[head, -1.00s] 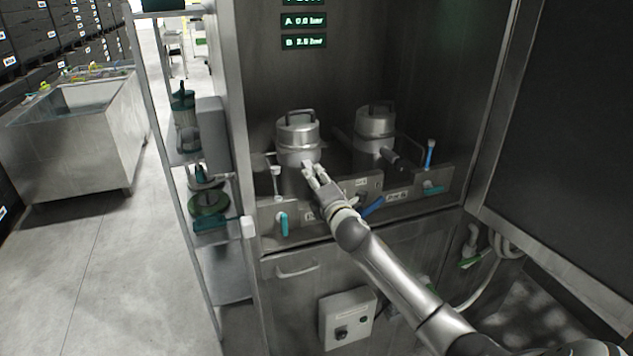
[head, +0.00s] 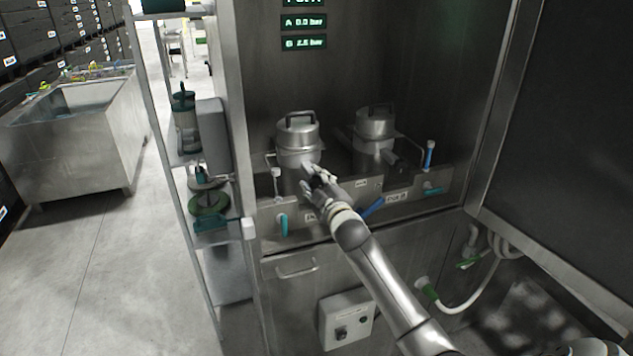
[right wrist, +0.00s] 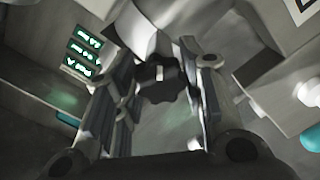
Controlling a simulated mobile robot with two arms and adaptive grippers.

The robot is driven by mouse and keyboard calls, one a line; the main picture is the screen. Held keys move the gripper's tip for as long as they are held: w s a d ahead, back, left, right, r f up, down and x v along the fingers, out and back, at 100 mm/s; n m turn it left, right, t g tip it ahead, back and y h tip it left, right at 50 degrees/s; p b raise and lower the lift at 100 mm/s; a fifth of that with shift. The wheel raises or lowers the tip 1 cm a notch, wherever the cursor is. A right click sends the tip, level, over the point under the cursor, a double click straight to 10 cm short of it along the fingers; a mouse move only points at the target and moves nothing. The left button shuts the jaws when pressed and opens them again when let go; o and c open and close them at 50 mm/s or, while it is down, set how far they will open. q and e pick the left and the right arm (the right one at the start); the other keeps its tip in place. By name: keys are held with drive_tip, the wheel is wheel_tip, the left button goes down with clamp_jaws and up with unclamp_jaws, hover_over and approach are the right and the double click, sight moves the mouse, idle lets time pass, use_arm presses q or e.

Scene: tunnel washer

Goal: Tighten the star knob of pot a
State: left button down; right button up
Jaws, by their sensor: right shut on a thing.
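Pot a is the left steel pot (head: 297,135), with a clamped lid and a black handle, standing in the washer bay. My right gripper (head: 308,173) is at the front of this pot, and its fingers cover the knob in the head view. In the right wrist view the black star knob (right wrist: 160,83) sits between the two fingers of my right gripper (right wrist: 158,95), which is shut on it. A light mark shows on the knob's face. My left gripper is not in view.
A second steel pot (head: 375,135) stands to the right, with a dark knob at its front. A panel with teal valve handles (head: 284,224) runs below the pots. A pressure display (head: 303,22) hangs above. A shelf rack (head: 190,160) stands left of the bay.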

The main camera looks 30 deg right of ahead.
drive_tip(key=m, duration=0.4)
drive_tip(key=shift+p, duration=0.35)
drive_tip(key=shift+f+m+p, duration=0.1)
drive_tip(key=shift+m+p, duration=0.2)
drive_tip(key=shift+m, duration=1.5)
drive_tip(key=o, duration=1)
drive_tip(key=shift+o, duration=0.2)
drive_tip(key=shift+s, duration=0.15)
